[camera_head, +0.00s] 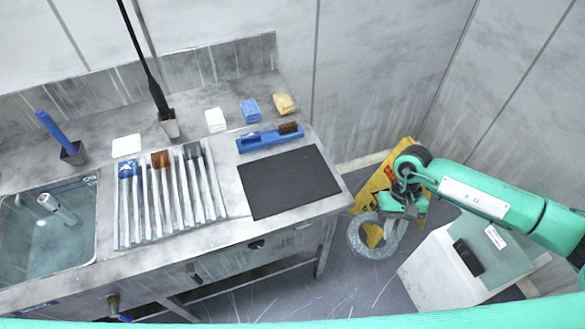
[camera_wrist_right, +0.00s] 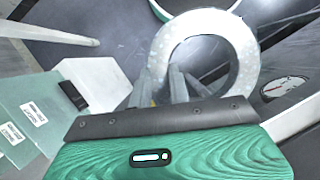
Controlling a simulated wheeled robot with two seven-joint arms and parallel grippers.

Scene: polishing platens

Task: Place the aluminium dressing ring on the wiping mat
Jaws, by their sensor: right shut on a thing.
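The aluminium dressing ring (camera_head: 355,239) is a pale speckled ring hanging off the right side of the counter, over the floor. My right gripper (camera_head: 398,208) is shut on its rim. In the right wrist view the ring (camera_wrist_right: 246,55) stands beyond the fingers (camera_wrist_right: 173,80), which meet its near edge. The dark, flat, rectangular wiping mat (camera_head: 290,182) lies bare on the counter's right end, to the left of the ring. My left gripper is not in view.
A blue tray (camera_head: 262,142) sits behind the mat. A slatted rack (camera_head: 170,205) with several brushes is left of it, then a sink (camera_head: 45,250). A yellow sign (camera_head: 372,188) is behind my right gripper. A white cabinet (camera_head: 437,275) stands at lower right.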

